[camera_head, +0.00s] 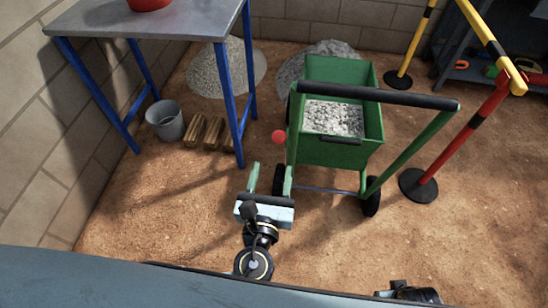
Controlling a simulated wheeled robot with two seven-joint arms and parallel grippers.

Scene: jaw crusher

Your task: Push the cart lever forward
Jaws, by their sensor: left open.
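The green cart (335,154) stands on the sandy ground right of centre, with grey gravel (333,117) in its tray. A black-gripped handlebar (378,96) crosses above the tray. A red ball knob (279,137) shows at the cart's left side and looks like the lever's end; the rest of the lever is hard to make out. My left gripper (271,172) is open and empty, its two fingers apart, just below the knob in the picture and beside the cart's left wheel. I cannot tell if it touches the cart. My right gripper's fingers are not visible.
A grey table (150,18) with blue legs stands at the upper left. A bucket (165,120) and wooden blocks (208,131) lie below it. A red and black barrier post (432,165) stands right of the cart. Gravel piles (226,70) lie behind. Open sand lies front left.

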